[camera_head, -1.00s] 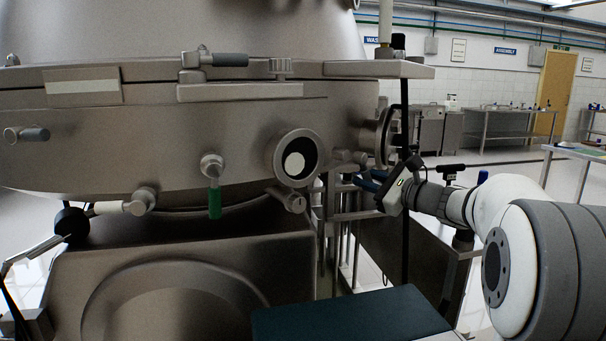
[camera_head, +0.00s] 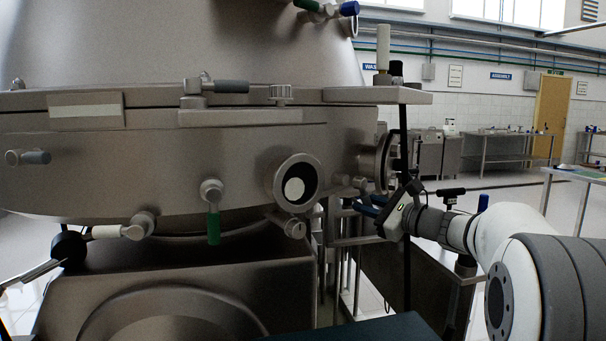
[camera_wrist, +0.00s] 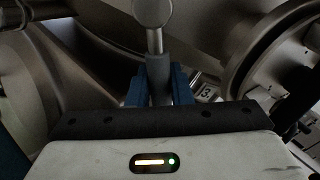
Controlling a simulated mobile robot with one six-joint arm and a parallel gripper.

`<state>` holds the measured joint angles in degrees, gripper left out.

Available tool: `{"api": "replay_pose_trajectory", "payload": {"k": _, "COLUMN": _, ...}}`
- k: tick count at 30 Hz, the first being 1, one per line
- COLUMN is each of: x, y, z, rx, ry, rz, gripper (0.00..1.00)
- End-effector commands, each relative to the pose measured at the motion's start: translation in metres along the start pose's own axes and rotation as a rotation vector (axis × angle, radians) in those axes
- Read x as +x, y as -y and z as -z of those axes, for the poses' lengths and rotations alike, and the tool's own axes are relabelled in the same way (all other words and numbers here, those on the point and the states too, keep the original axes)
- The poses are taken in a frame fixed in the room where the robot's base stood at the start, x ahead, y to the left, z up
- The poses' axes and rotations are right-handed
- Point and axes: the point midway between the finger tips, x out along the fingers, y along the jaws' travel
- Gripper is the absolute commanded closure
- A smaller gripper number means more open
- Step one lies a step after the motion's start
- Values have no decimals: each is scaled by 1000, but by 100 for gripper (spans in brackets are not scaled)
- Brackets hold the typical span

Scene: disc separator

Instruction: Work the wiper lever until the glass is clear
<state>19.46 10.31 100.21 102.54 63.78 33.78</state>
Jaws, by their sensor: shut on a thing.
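My gripper (camera_head: 368,208) is at the right side of the steel vessel, below a round side flange (camera_head: 385,162). In the wrist view its two blue fingers (camera_wrist: 157,82) are shut on the grey handle of a lever (camera_wrist: 155,42). The lever's stem runs up to a round metal hub at the top of that view. A large round flange rim (camera_wrist: 242,62) curves beside it on the right. A round port (camera_head: 295,183) with a dark inside and a pale disc faces the head camera. I cannot see how clear the side flange's glass is.
A label with a 3 (camera_wrist: 207,93) sits right of the fingers. A green-handled valve (camera_head: 213,222) and a grey-handled one (camera_head: 228,86) stick out from the vessel. A steel ledge (camera_head: 395,96) is above the gripper. Steel benches (camera_head: 510,137) stand far behind.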

Motion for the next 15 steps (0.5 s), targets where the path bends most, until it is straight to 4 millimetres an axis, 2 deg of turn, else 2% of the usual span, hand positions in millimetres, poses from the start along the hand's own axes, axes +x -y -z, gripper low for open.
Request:
{"api": "replay_pose_trajectory", "payload": {"k": 6, "x": -1, "y": -14, "z": -2, "rx": 230, "ry": -19, "rz": -2, "gripper": 100}}
{"api": "replay_pose_trajectory", "payload": {"k": 10, "x": -1, "y": -19, "z": -1, "rx": 295, "ry": -21, "rz": 0, "gripper": 100}}
{"api": "replay_pose_trajectory", "payload": {"k": 15, "x": -1, "y": -27, "z": -9, "rx": 445, "ry": -30, "rz": -1, "gripper": 100}}
